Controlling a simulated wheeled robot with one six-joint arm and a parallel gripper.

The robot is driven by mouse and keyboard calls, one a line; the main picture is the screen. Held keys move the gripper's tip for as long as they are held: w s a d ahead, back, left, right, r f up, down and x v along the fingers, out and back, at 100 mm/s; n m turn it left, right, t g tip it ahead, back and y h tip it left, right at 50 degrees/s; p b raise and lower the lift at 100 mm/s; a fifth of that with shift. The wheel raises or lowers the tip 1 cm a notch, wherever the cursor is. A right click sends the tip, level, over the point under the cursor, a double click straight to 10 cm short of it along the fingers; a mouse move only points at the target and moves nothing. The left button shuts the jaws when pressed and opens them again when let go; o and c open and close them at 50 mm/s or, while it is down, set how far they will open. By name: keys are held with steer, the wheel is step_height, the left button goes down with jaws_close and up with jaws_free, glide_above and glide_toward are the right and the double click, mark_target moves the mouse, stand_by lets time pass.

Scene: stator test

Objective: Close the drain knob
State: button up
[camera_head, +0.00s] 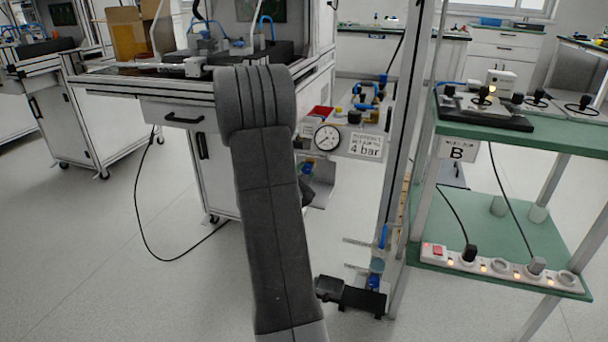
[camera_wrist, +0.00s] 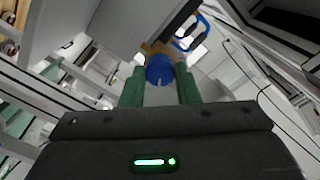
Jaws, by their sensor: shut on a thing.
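The blue drain knob (camera_wrist: 159,73) shows in the wrist view, with a brass-coloured fitting (camera_wrist: 155,48) just beyond it. My gripper (camera_wrist: 160,69) is shut on the knob, one green finger on each side of it. In the head view, a small blue part (camera_head: 374,281) sits low on the frame upright, just above a dark block that seems to be my gripper's body. My arm crosses the middle of that view. The finger contact is too small to make out there, and I cannot tell how far the knob is turned.
A pressure gauge (camera_head: 327,138) and a "4 bar" sign (camera_head: 366,146) are above. A metal upright (camera_head: 403,140) stands close to the gripper. The green shelf (camera_head: 500,240) marked B, with a power strip (camera_head: 497,268), is to the right. A blue tube (camera_wrist: 204,24) is near the fitting.

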steer(key=m, duration=0.6)
steer(key=shift+m, duration=0.3)
stand_by(0.4)
steer(key=o, duration=1)
steer(key=shift+c, duration=0.2)
steer(key=p+v, duration=0.2)
steer(key=v, duration=1.2)
steer(key=shift+w, duration=0.1)
